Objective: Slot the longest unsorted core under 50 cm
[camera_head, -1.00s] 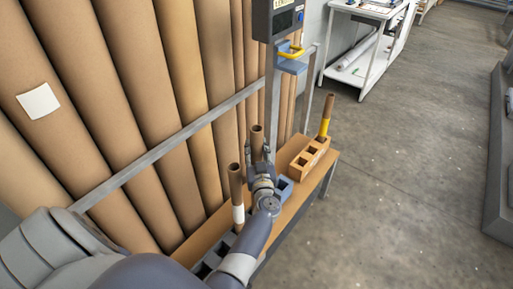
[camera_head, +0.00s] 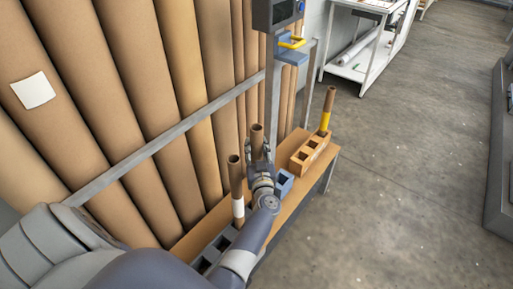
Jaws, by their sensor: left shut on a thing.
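My left gripper (camera_head: 261,156) is shut on an upright brown core (camera_head: 257,137) above the bench. The core's lower end is hidden behind the gripper and arm. To its left, another brown core with a white band (camera_head: 236,178) stands upright at a grey slotted block (camera_head: 220,246). A core with a yellow band (camera_head: 328,107) stands, slightly tilted in the picture, at the far end of the orange-tan slotted block (camera_head: 308,153). A blue slotted block (camera_head: 284,184) sits just right of my left gripper, partly hidden by it. My right gripper is not in view.
The narrow wooden bench (camera_head: 305,190) runs along tall brown rolls (camera_head: 135,110) behind a grey rail (camera_head: 165,139). A post with a grey box and yellow handle (camera_head: 291,43) rises behind the bench. A white cart (camera_head: 370,45) stands farther back.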

